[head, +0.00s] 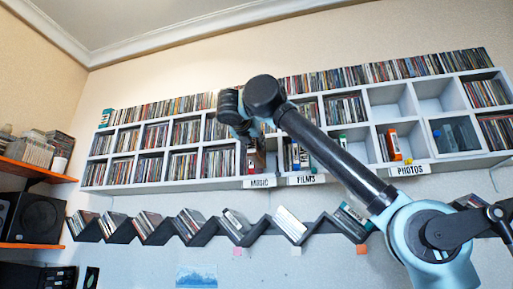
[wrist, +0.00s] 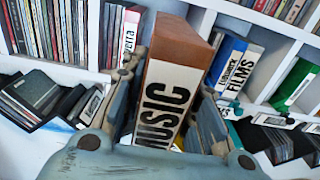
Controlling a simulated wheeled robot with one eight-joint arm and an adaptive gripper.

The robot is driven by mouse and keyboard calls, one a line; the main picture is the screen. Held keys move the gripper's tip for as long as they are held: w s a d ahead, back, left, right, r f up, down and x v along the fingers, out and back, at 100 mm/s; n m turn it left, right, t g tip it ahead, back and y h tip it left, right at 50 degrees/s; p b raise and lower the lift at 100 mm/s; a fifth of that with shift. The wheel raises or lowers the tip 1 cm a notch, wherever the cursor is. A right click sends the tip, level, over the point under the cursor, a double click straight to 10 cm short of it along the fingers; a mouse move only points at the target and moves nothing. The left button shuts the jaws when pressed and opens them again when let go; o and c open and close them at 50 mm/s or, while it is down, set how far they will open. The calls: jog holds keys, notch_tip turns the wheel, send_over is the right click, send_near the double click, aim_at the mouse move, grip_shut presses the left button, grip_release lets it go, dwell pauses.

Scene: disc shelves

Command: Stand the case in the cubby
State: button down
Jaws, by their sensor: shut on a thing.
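The case (wrist: 182,48) is brown with a white spine reading "MUSIC". My gripper (wrist: 165,118) is shut on it, one finger on each side. In the head view my gripper (head: 256,143) hangs in front of the lower row, above the MUSIC shelf label (head: 259,182), and hides much of the case. The case is about upright with its spine towards the wrist camera. Behind it is a cubby with a red-and-white case (wrist: 130,32) to its left and a blue case (wrist: 226,62) with a FILMS spine to its right. How far in the case reaches, I cannot tell.
A green case (wrist: 296,84) stands farther right in the wrist view. An orange case (head: 394,145) stands above the PHOTOS label (head: 409,170). A dark zigzag shelf (head: 262,228) with leaning cases runs below. A speaker (head: 36,219) stands at left.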

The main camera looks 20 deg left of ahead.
jog(key=shift+w, duration=1.25)
jog(key=shift+w+a+f, duration=0.1)
jog(key=shift+w+a, duration=0.2)
jog(key=shift+w, duration=2.1)
jog(key=shift+w+a+f, duration=0.1)
jog(key=shift+w+a, duration=0.2)
jog(key=shift+w, duration=2.1)
jog(key=shift+w+a+f, duration=0.1)
jog(key=shift+w+a, duration=0.2)
jog(key=shift+w, duration=2.1)
jog(key=shift+f, duration=0.2)
jog(key=c, duration=1.2)
grip_release()
jog(key=shift+s, duration=0.1)
jog(key=s, duration=0.4)
jog(key=s+d, duration=0.1)
jog(key=s, duration=0.6)
jog(key=shift+s+d, duration=0.3)
jog(key=shift+s, duration=0.05)
